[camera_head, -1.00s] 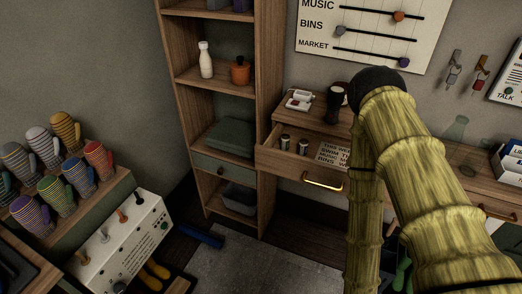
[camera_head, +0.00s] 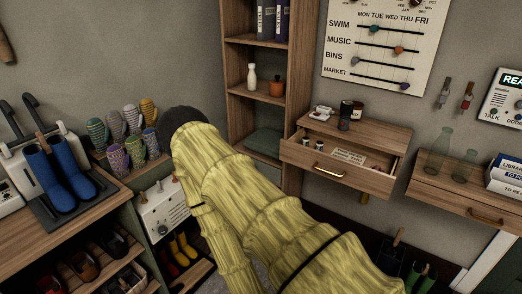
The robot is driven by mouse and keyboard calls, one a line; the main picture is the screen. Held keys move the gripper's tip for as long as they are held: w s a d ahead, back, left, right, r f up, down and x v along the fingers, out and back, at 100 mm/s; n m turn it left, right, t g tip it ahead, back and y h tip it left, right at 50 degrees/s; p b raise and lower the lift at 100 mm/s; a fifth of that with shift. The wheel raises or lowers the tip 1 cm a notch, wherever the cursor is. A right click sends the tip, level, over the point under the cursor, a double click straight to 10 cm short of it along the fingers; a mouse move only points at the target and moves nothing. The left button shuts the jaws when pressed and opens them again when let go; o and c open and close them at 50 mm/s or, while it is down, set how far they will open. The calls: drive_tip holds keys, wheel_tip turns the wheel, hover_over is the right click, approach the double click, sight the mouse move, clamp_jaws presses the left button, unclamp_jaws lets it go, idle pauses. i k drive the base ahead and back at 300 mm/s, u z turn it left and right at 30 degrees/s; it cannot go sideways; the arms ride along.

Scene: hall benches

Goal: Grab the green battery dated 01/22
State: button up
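The wooden drawer (camera_head: 300,157) under the wall cabinet top stands open in the head view. Two small upright cylinders sit at its left end, one (camera_head: 305,141) behind the other (camera_head: 319,147). They look like batteries, but their colour and any date are too small to read. A printed card (camera_head: 349,157) lies to their right in the drawer. My yellow-green arm crosses the lower middle of the view, its dark joint up at the left. My gripper does not show, so its state is hidden.
A white device (camera_head: 320,113) and a dark cylinder (camera_head: 345,119) stand on the cabinet top (camera_head: 385,132). Glass vessels (camera_head: 437,150) stand on the right-hand cabinet. A shelf unit (camera_head: 240,115) adjoins the drawer on the left. Blue boots (camera_head: 62,172) and several mittens (camera_head: 134,150) are at left.

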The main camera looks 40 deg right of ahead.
sight(306, 139)
drive_tip(key=z, duration=0.45)
drive_tip(key=i, duration=0.45)
drive_tip(key=z, duration=0.5)
